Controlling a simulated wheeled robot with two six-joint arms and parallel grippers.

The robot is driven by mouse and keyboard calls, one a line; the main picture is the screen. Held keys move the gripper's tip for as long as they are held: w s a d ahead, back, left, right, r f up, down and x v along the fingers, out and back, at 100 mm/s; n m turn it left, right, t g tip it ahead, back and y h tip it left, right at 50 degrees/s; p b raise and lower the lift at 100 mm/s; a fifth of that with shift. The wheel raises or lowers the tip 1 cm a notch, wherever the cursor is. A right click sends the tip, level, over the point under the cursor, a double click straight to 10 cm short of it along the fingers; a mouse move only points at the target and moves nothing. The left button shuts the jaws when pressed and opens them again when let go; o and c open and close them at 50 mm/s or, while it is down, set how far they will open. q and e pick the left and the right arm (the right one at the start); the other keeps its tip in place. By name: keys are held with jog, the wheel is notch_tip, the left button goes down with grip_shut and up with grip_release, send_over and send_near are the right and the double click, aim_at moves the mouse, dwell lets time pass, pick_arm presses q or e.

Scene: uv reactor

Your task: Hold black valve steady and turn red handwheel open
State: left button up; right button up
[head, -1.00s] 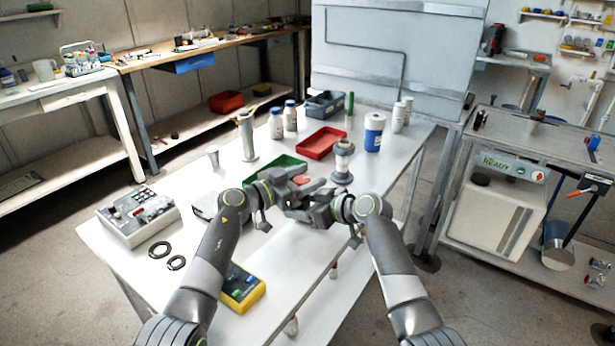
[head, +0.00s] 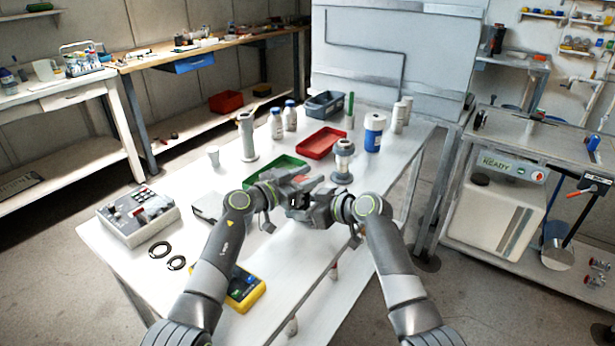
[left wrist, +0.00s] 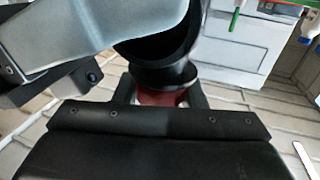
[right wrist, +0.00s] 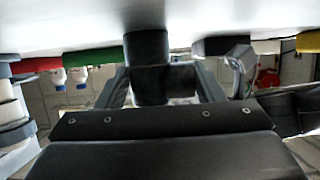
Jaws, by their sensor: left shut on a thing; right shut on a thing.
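The black valve shows in the right wrist view as a dark upright cylinder (right wrist: 148,82) between the fingers of my right gripper (right wrist: 163,84), which is shut on it. In the left wrist view, a red part, the handwheel (left wrist: 162,97), sits between the fingers of my left gripper (left wrist: 160,92), just below a black round body (left wrist: 160,72). My left gripper is shut on it. In the head view both grippers, left (head: 292,184) and right (head: 306,206), meet above the table's middle; they largely hide the valve and the handwheel.
The white table (head: 255,285) bears a green tray (head: 272,174), a red tray (head: 322,143), a control box (head: 137,215), black rings (head: 159,249) and a yellow meter (head: 245,290). Bottles stand farther back. A jar-like fitting (head: 343,162) stands close to my grippers.

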pick_arm(q)
jog(key=shift+a+n+t+y, duration=0.1)
jog(key=shift+n+t+y, duration=0.3)
jog(key=o, duration=1)
notch_tip(320, 180, up, 10)
jog(key=shift+w+f, duration=0.1)
